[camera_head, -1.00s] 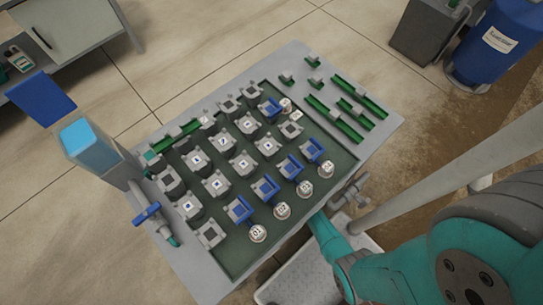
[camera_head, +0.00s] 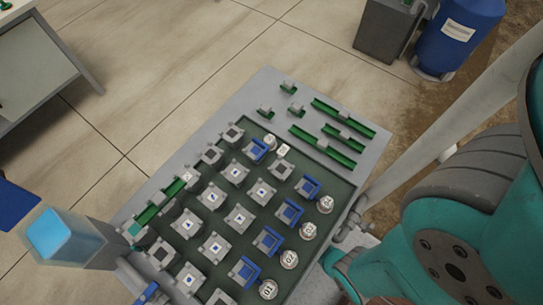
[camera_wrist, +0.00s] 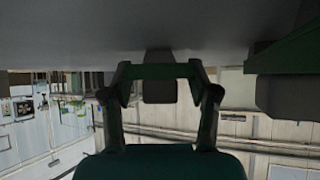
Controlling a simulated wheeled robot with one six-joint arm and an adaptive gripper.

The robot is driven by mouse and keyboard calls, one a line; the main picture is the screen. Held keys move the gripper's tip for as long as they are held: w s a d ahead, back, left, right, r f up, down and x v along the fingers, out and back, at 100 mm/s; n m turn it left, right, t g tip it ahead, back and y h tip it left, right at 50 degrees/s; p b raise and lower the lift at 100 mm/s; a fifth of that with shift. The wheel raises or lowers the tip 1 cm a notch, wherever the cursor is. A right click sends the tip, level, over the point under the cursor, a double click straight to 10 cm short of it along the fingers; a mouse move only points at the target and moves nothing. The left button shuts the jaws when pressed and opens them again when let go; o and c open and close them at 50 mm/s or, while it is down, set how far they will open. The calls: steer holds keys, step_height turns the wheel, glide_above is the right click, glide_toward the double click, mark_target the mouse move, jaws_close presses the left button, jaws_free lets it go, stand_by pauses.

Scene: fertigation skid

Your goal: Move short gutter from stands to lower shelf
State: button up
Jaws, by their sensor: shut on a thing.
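In the wrist view my gripper (camera_wrist: 159,84) has a green bar between its fingertips, which I take for the short gutter (camera_wrist: 134,71). A dark grey block (camera_wrist: 160,90) shows at its middle. It is dim, so the exact grip is hard to tell. In the head view my gripper is out of sight. A green gutter (camera_head: 148,215) lies across grey posts at the left of the grey bench (camera_head: 375,148). Several longer and shorter green pieces with grey tabs, such as one gutter (camera_head: 326,110), lie on the bench's far right part. I cannot make out the lower shelf.
The bench tray holds rows of grey blocks (camera_head: 262,192), blue holders (camera_head: 291,212) and numbered white caps (camera_head: 290,259). A light-blue box (camera_head: 50,232) stands at its left. A blue barrel (camera_head: 462,35) and grey bin (camera_head: 384,32) stand behind. The floor (camera_head: 190,65) beyond is clear.

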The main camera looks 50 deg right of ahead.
steer(key=shift+f, duration=0.15)
steer(key=o, duration=1.3)
steer(key=shift+c, duration=0.2)
steer(key=shift+r, duration=0.2)
steer(key=v, duration=1.2)
